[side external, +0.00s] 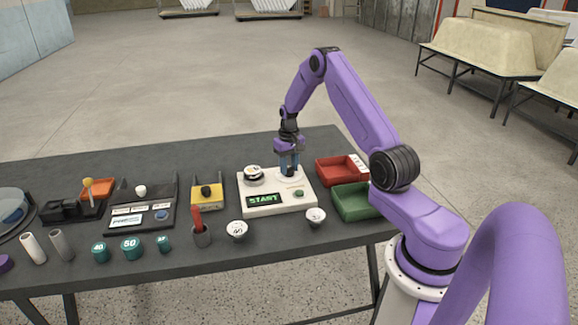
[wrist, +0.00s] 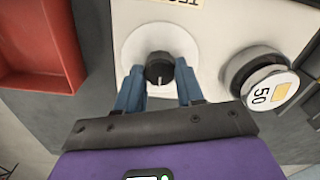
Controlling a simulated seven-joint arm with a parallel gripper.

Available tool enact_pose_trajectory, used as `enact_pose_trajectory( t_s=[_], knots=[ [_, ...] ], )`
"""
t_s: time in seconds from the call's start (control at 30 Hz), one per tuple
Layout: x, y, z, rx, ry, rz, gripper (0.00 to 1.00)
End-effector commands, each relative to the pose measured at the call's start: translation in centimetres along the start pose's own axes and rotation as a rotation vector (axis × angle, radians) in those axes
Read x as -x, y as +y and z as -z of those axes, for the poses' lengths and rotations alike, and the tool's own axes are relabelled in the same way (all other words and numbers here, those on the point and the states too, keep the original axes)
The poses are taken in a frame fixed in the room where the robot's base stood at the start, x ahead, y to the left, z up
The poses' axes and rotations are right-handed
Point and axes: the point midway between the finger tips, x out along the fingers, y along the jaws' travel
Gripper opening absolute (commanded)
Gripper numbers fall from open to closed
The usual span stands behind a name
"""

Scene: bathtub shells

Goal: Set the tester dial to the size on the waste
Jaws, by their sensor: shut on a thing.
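The white tester (side external: 300,207) stands on the dark table, with a lit green START display (side external: 267,199) and a green button (side external: 298,194). Its black dial (wrist: 159,68) sits on a round white plate (wrist: 189,45); a white mark on the dial points toward the bottom of the wrist view. My gripper (wrist: 160,88), with blue fingers, is shut on the dial from both sides. In the side view my gripper (side external: 289,168) hides the dial. A round waste (wrist: 266,82) labelled 50 with an amber square rests on the tester beside the dial; it also shows in the side view (side external: 253,173).
A red tray (side external: 335,172) and a green tray (side external: 352,203) lie right of the tester. Two white-topped wastes (side external: 237,230) (side external: 316,216) stand in front. A yellow box (side external: 207,193), a holder with a red-handled tool (side external: 201,234) and several teal caps (side external: 131,248) are to the left.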

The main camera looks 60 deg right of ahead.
Motion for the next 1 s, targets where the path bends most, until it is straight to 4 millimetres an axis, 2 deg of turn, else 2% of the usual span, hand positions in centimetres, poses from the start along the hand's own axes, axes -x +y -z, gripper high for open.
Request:
enact_pose_trajectory(
  t_s=[1.0],
  knots=[
    [0.05,-0.02,-0.03,-0.933,-0.001,0.000,0.07]
  ],
)
